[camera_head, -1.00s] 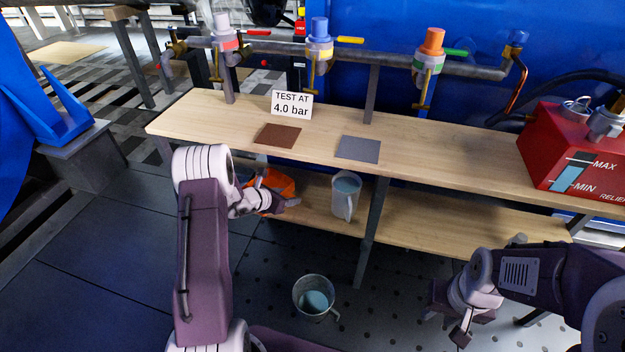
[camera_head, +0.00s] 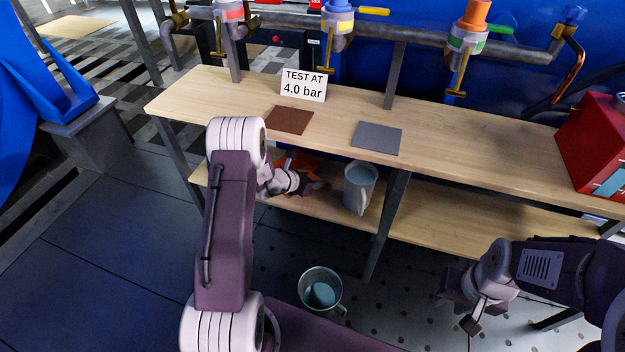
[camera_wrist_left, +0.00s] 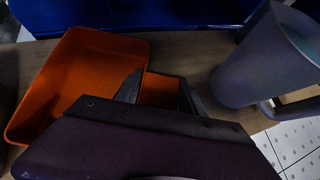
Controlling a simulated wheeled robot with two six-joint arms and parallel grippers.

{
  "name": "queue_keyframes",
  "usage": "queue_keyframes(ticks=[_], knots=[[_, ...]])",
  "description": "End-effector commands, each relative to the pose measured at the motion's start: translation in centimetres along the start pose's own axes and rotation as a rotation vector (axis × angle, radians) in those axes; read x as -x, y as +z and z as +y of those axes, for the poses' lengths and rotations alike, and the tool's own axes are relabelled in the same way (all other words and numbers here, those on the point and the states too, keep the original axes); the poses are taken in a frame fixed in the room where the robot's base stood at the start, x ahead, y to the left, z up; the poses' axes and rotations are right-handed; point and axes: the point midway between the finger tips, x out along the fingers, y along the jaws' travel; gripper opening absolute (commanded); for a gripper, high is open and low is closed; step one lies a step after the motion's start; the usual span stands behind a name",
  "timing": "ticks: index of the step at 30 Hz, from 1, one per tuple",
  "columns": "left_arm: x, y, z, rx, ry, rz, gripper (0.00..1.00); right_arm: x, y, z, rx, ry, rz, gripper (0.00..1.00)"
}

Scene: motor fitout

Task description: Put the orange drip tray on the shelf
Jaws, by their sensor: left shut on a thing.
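The orange drip tray (camera_head: 294,161) is at the lower shelf's left part, mostly hidden behind my left gripper in the head view. The left wrist view shows the tray (camera_wrist_left: 85,68) with its open side up, over or on the wooden shelf (camera_wrist_left: 185,48). My left gripper (camera_head: 308,181) is shut on the tray's near right part, with its fingers (camera_wrist_left: 158,90) on either side of it. I cannot tell whether the tray rests fully on the shelf (camera_head: 440,205). My right gripper (camera_head: 458,310) hangs empty over the floor at the right; its jaw opening is unclear.
A grey jug (camera_head: 357,190) stands on the shelf just right of the tray, close to my left gripper. A bucket (camera_head: 320,292) with liquid stands on the floor. The bench top (camera_head: 330,118) is above the shelf. A shelf leg (camera_head: 385,230) stands right of the jug.

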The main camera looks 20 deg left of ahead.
Motion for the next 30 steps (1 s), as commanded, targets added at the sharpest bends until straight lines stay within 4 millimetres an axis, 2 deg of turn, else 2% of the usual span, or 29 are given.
queue_keyframes(ticks=[3,4,6,14,17,20,30], knots=[[-0.2,-0.3,0.0,-0.001,0.0,-0.001,0.0,-0.4,0.0,0.0,0.0,0.0,0.0,0.34],[-0.2,-0.2,0.0,0.0,0.0,0.0,0.53,-0.3,0.0,0.0,0.0,0.0,0.0,0.34],[-0.1,-0.2,0.0,0.0,0.0,0.0,0.69,-0.3,0.0,0.0,0.0,0.0,0.0,0.34],[-0.1,-0.1,0.0,0.0,0.0,0.0,0.69,-0.2,0.0,0.0,0.0,0.0,0.0,0.34],[0.2,0.3,0.0,-0.001,0.0,-0.001,0.69,0.3,0.0,0.0,0.0,0.0,0.0,0.34],[1.7,0.3,0.1,0.001,0.002,0.0,0.69,0.9,-0.1,0.0,0.0,0.0,0.0,0.34],[9.4,0.4,0.1,0.002,0.003,-0.001,0.69,3.7,-0.4,-0.1,0.0,0.0,0.0,0.34]])
